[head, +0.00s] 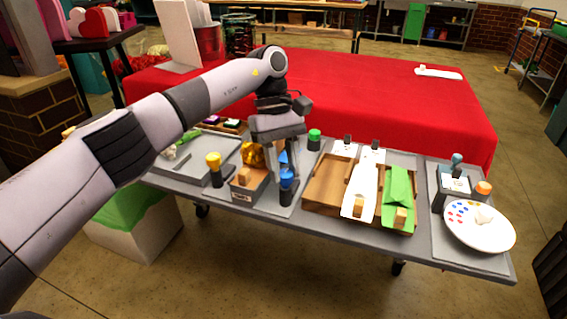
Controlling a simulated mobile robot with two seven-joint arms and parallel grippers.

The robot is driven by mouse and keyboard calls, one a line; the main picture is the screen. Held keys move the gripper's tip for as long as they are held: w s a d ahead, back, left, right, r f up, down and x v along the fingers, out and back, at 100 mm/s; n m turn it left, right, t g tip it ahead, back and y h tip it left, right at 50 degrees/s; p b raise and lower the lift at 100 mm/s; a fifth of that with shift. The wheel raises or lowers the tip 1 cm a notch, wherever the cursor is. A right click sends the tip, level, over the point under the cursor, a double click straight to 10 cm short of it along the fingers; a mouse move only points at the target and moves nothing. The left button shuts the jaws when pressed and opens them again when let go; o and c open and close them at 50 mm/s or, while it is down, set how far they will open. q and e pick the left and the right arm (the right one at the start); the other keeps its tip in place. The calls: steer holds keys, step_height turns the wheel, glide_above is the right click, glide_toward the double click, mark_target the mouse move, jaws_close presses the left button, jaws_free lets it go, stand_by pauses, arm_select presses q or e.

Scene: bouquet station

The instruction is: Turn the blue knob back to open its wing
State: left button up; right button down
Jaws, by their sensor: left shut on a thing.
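The blue knob (287,176) sits on a dark post at the front of the grey table, in the middle of the view. My left gripper (286,172) reaches down from above and is shut on the blue knob, its fingers partly covering it. A blue piece (283,157) shows just behind, between the fingers; whether it is the wing is not clear. My right gripper is out of view.
A wooden tray (322,184) with white and green strips lies right. A plate (491,236) sits at the right end.

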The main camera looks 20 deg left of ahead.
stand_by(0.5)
arm_select(q)
steer(key=o, duration=1)
steer(key=shift+o, duration=0.2)
steer(key=v, duration=0.7)
steer(key=shift+p, duration=0.45)
